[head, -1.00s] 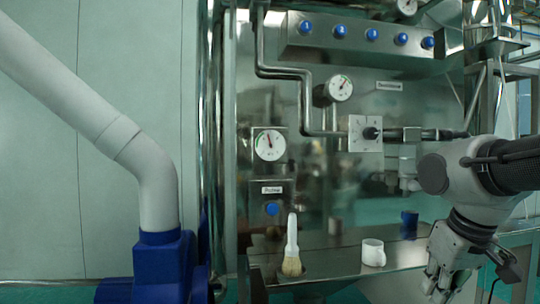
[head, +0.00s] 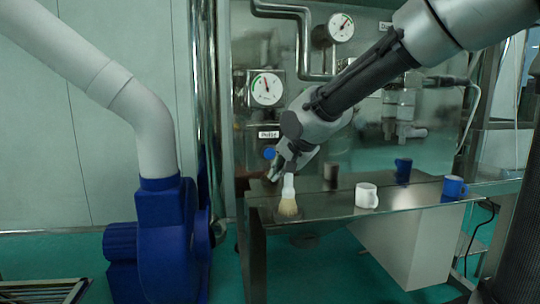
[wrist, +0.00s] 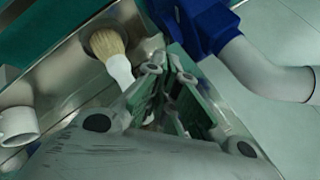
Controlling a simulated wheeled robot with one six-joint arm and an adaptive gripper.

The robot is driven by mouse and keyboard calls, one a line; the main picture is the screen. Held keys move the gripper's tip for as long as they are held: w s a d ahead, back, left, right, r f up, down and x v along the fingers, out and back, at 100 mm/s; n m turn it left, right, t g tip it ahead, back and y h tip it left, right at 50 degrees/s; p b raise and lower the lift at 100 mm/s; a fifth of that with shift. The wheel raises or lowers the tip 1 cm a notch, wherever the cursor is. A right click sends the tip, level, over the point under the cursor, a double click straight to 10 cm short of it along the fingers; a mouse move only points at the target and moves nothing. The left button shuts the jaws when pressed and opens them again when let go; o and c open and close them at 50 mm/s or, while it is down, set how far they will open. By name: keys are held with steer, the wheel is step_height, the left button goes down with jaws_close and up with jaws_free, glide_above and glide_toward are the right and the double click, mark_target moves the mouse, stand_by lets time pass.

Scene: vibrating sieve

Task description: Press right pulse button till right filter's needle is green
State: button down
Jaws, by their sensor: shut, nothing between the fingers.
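The blue pulse button (head: 269,153) sits on the steel panel under a "Pulse" label (head: 269,134). Above it is a round white gauge (head: 266,89) with a green arc on the left of its dial and red towards the right. Its thin needle points nearly straight up; I cannot tell surely which colour zone it is in. My gripper (head: 275,173) is shut and empty, pointing down just below and right of the button, apart from it in the picture. The wrist view shows the closed fingers (wrist: 180,85); the button does not show there.
A brush (head: 288,205) stands on the steel ledge close beside my gripper. A white mug (head: 366,196) and blue mugs (head: 403,170) (head: 455,187) stand further right. A second gauge (head: 341,27) is higher up. A blue blower (head: 165,235) with a white pipe stands left.

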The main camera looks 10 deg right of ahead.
mark_target(270, 153)
steer(key=shift+w+a+r+m+t+y, duration=0.15)
steer(key=shift+w+a+r+m, duration=0.15)
steer(key=shift+m, duration=0.4)
steer(key=shift+w+a+r+m+t+y, duration=0.15)
steer(key=shift+r+m, duration=0.25)
steer(key=shift+m, duration=0.3)
steer(key=shift+w+d, duration=0.1)
steer(key=w, duration=0.8)
steer(key=shift+w, duration=0.3)
steer(key=shift+w, duration=0.1)
steer(key=shift+w, duration=0.3)
stand_by(0.3)
steer(key=shift+w+a, duration=0.2)
steer(key=shift+w, duration=0.3)
stand_by(0.6)
steer(key=shift+s, duration=0.9)
